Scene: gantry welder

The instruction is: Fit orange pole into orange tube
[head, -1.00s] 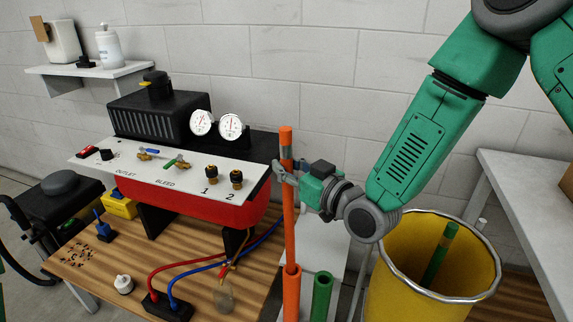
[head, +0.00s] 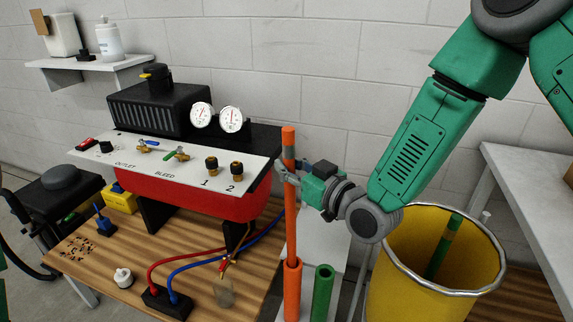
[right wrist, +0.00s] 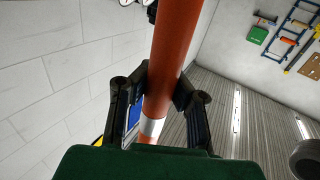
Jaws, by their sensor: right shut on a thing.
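The orange pole (head: 290,215) stands nearly upright, its lower end at the mouth of the orange tube (head: 292,292) and seemingly inside it. The rim hides how deep it sits. My right gripper (head: 288,174) is shut on the pole's upper part, well above the tube. In the right wrist view the pole (right wrist: 174,50) passes between the two dark fingers (right wrist: 158,92), with a white band showing on it. My left gripper is not in view.
A green tube (head: 322,292) stands just right of the orange tube. A yellow bin (head: 425,295) with a green pole (head: 445,245) is further right. The red and white gauge panel (head: 190,185) is close on the left, above hoses on a wooden table (head: 90,255).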

